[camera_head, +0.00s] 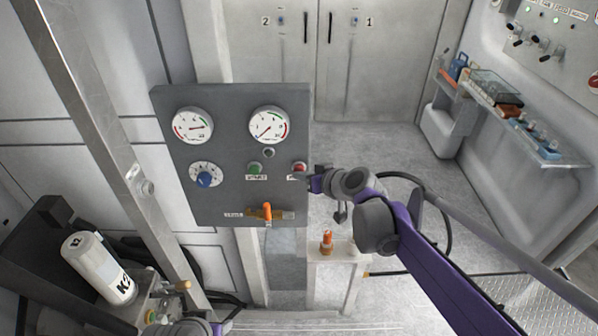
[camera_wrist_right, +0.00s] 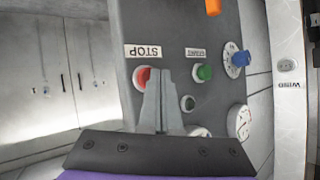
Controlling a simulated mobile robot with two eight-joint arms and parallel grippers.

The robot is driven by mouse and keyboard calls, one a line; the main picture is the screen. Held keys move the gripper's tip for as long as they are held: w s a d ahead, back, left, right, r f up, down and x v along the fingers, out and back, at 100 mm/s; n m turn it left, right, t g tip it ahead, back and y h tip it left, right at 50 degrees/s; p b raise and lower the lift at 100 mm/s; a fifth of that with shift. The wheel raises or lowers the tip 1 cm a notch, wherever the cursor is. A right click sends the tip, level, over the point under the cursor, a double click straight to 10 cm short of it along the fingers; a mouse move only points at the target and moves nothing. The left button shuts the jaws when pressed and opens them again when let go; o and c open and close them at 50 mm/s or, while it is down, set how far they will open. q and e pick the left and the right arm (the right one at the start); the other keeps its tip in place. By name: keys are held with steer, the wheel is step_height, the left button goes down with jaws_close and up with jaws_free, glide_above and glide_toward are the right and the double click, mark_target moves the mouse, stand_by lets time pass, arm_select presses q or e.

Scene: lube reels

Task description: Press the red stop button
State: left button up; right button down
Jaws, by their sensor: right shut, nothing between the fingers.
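The red stop button (camera_head: 299,167) sits at the right edge of the grey control panel (camera_head: 225,105), above a small label. In the right wrist view the red button (camera_wrist_right: 141,77) is beside the "STOP" label (camera_wrist_right: 143,51) and partly covered by the fingers. My right gripper (camera_head: 302,178) is shut and empty, with its tips right at the button. In the right wrist view the closed fingertips (camera_wrist_right: 158,72) overlap the button's right edge. I cannot tell whether they touch it. A piece of my left arm shows at the bottom edge; its gripper is not visible.
The panel also carries a green button (camera_head: 254,168), a blue knob (camera_head: 204,179), two gauges and an orange-handled valve (camera_head: 267,211). A shelf (camera_head: 520,130) lines the right wall. Floor behind is clear.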

steer(key=shift+w, duration=0.15)
stand_by(0.4)
steer(key=shift+s, duration=0.9)
steer(key=shift+s+p, duration=0.3)
steer(key=shift+s, duration=2.2)
steer(key=s+d+f+m+g+h, duration=0.1)
steer(key=s+d+f, duration=0.3)
steer(key=s, duration=0.4)
steer(key=s+d+f+m+g+h, duration=0.1)
steer(key=s+d+f+m+h, duration=0.1)
steer(key=s+d, duration=0.5)
steer(key=s+d+f+m+g+h, duration=0.1)
steer(key=s+d+f+h, duration=0.3)
steer(key=s, duration=0.6)
steer(key=shift+s+d+f+m+g+h, duration=0.3)
steer(key=shift+d+f+m+g, duration=0.15)
steer(key=shift+d+f, duration=0.5)
